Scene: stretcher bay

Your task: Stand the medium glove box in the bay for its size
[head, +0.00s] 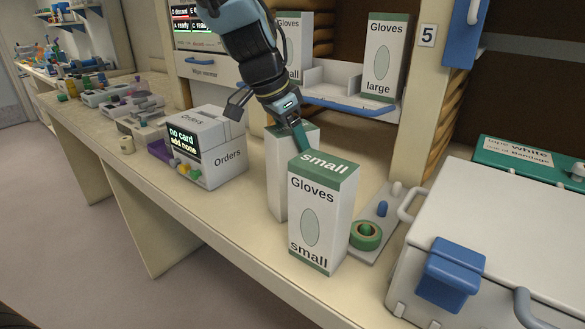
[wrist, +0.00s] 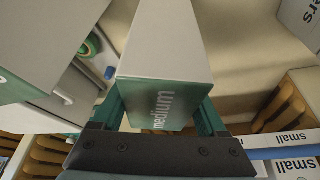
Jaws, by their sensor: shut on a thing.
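The medium glove box, white with a green top, is in my gripper; it shows in the head view (head: 278,185) partly behind another box, and in the wrist view (wrist: 165,50) with "medium" on its top. My gripper (head: 292,128) comes down from above, its two fingers on either side of the box's top. The box is upright at the counter; I cannot tell whether its base touches. The rack tray (head: 345,103) behind has a "small" glove box (head: 294,40) at left and a "large" glove box (head: 385,62) at right, with an open bay between them.
A small glove box (head: 318,215) stands on the counter just in front of the held box. A green tape roll (head: 366,236) lies right of it. The Orders box (head: 212,145) is at left, a white case (head: 480,230) with a blue latch at right.

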